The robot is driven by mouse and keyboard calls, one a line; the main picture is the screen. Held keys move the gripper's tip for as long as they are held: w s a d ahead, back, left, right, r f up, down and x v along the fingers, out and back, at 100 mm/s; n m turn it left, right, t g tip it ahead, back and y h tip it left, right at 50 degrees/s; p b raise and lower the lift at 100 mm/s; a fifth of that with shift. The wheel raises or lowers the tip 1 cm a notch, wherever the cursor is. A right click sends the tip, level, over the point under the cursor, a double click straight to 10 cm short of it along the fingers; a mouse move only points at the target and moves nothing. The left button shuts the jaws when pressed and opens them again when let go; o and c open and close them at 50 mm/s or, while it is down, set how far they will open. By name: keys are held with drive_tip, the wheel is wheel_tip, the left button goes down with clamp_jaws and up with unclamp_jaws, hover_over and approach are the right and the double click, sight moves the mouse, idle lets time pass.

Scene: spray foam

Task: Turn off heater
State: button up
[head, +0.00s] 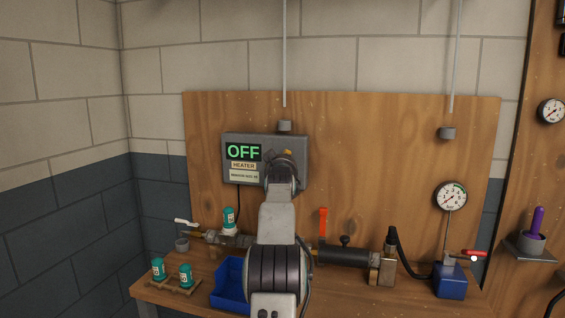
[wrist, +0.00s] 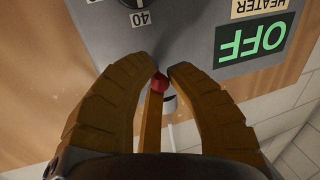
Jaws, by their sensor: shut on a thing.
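The heater (head: 232,177) is a grey box on the wooden backboard, and its display (head: 243,152) reads OFF in green. The display also shows upside down in the wrist view (wrist: 250,40). My gripper (head: 287,157) is at the right part of the box in the head view, and my arm hides much of that area. In the wrist view my gripper's two curved fingers (wrist: 161,72) close around a small red knob (wrist: 160,83) at the edge of the box. The part the knob belongs to is mostly hidden. A dial marked 40 (wrist: 137,4) is partly cut off at the top.
Below stands a wooden bench with a blue bin (head: 228,284), teal-labelled bottles (head: 158,269), a pipe assembly with a red upright handle (head: 323,222) and a blue pump block (head: 448,280). A pressure gauge (head: 451,196) is at the right. The backboard's upper middle is clear.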

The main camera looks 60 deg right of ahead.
clamp_jaws()
drive_tip(key=f+b, duration=0.1)
drive_tip(key=b, duration=0.1)
drive_tip(key=shift+f+h+b, duration=0.1)
drive_tip(key=shift+h+b, duration=0.2)
drive_tip(key=shift+b, duration=0.05)
drive_tip(key=shift+d+f+n+t+h+b, duration=0.15)
drive_tip(key=shift+n+t+h+b, duration=0.25)
drive_tip(key=shift+b, duration=0.5)
drive_tip(key=shift+h+b, duration=0.4)
drive_tip(key=shift+b, duration=0.1)
drive_tip(key=o, duration=0.9)
unclamp_jaws()
drive_tip(key=shift+c, duration=0.2)
drive_tip(key=v, duration=1.2)
